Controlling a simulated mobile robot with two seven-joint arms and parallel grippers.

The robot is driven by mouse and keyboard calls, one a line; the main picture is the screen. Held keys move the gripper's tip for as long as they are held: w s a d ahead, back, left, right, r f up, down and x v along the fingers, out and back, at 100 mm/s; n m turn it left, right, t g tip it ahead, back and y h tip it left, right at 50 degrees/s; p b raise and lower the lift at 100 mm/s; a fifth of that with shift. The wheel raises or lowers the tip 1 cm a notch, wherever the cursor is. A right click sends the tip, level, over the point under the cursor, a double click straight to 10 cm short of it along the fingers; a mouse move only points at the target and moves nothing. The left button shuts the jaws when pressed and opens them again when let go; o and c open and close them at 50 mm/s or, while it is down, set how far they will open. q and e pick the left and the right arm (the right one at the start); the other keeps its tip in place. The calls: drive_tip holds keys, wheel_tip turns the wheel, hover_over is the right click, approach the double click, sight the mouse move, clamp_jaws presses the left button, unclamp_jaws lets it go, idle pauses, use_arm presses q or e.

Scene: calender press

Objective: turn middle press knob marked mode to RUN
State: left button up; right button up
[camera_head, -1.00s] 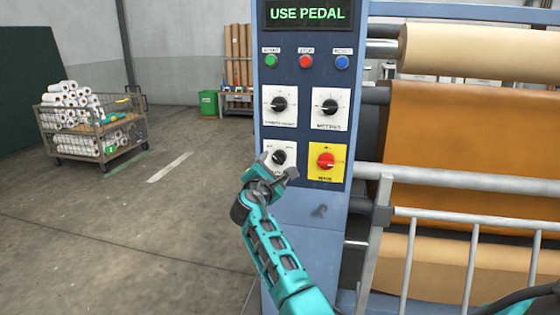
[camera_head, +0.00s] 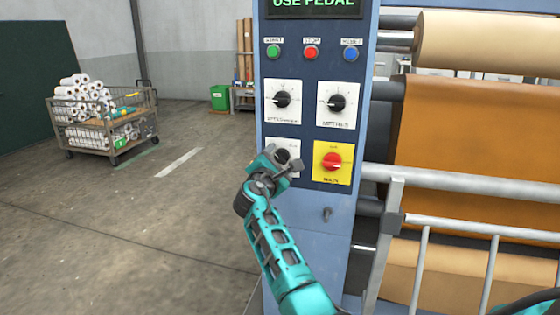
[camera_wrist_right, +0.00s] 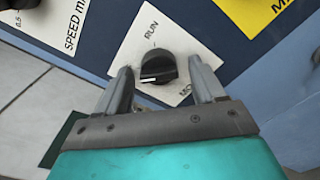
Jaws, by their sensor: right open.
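The mode knob (camera_wrist_right: 158,67) is black with a white pointer line, on a white plate (camera_wrist_right: 135,45) marked RUN, with a second, partly hidden label starting "MO". In the right wrist view its pointer lies toward the left, away from the RUN mark. My right gripper (camera_wrist_right: 165,82) is open, with one finger on each side of the knob; I cannot tell whether they touch it. In the head view my right gripper (camera_head: 280,160) covers much of the knob and its plate (camera_head: 293,146) at the panel's lower left. My left gripper is not in view.
Two dial knobs (camera_head: 282,100) (camera_head: 337,103) sit above, and a red knob on a yellow plate (camera_head: 333,161) sits right beside. Green, red and blue buttons (camera_head: 311,53) line the top. Rollers and a rail (camera_head: 450,180) stand right. The floor left is clear before a cart (camera_head: 105,130).

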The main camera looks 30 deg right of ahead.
drive_tip(key=shift+c, duration=0.5)
drive_tip(key=c, duration=1)
